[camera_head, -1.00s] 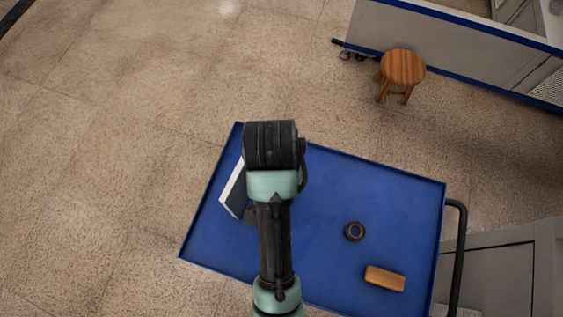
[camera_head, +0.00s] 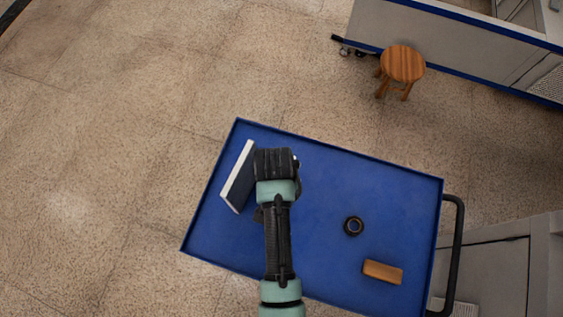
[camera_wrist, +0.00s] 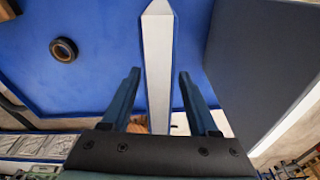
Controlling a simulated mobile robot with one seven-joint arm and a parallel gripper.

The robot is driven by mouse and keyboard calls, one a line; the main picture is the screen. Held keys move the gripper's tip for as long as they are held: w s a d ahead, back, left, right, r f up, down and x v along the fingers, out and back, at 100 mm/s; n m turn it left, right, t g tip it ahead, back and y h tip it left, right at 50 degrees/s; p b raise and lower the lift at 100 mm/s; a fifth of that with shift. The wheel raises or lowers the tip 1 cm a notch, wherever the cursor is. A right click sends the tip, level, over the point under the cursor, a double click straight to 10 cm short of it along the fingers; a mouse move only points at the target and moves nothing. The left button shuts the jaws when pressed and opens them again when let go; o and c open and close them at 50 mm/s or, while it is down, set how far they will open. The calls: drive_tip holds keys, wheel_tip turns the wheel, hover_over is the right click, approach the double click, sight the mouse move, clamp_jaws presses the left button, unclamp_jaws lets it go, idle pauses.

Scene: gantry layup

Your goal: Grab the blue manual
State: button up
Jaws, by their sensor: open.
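In the wrist view the manual (camera_wrist: 158,65) shows as a long pale strip with thin blue borders. My gripper (camera_wrist: 158,75) is open, with one finger on each side of this strip and a visible gap to each.
The blue cart top (camera_head: 320,200) has a low rim. A black ring (camera_head: 353,226) and a wooden block (camera_head: 383,272) lie at its right, with bare surface between them and my arm. A wooden stool (camera_head: 402,65) stands on the floor beyond.

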drive_tip(key=shift+c, duration=0.2)
clamp_jaws()
drive_tip(key=shift+w, duration=0.1)
idle(1.2)
